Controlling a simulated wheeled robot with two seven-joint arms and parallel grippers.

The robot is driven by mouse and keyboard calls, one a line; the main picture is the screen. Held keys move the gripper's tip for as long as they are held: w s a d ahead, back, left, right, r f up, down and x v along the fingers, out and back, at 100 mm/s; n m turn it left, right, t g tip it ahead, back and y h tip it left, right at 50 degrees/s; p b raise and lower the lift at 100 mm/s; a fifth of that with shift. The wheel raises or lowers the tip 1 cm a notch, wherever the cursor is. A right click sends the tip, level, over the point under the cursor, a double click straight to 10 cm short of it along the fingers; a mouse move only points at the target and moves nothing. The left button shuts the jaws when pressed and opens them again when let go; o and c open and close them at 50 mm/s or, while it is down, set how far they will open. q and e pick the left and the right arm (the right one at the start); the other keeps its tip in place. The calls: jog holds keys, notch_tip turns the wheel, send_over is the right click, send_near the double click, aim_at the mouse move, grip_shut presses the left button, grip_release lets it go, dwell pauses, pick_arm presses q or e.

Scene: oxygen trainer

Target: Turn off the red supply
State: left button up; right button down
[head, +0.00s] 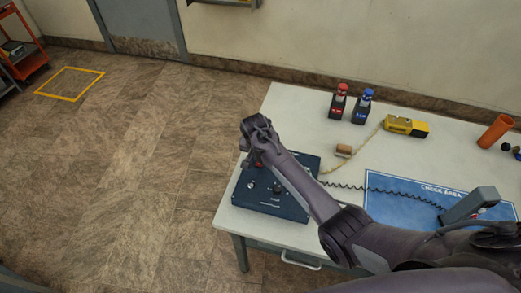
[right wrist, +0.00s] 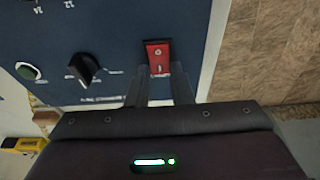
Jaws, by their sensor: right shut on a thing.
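The dark blue control box (head: 285,205) sits at the table's left corner; its panel (right wrist: 110,30) fills the upper part of the right wrist view. A red rocker switch (right wrist: 158,57) with small white marks is set near the panel's edge. My right gripper (right wrist: 160,86) is shut on the red switch, a finger at each side. In the head view, my right gripper (head: 257,160) reaches over the box, and my arm hides part of it. I cannot tell which way the switch is set. My left gripper is not in view.
On the table stand a red-topped bottle (head: 339,101), a blue-topped bottle (head: 362,107), a yellow device (head: 406,126), an orange cylinder (head: 495,131) and a grey handset (head: 470,206) on a blue mat (head: 400,185).

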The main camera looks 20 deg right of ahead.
jog(key=shift+w, duration=0.1)
jog(key=c, duration=1.3)
grip_release()
jog(key=b+v, duration=0.1)
jog(key=v, duration=0.7)
jog(key=shift+f, duration=0.1)
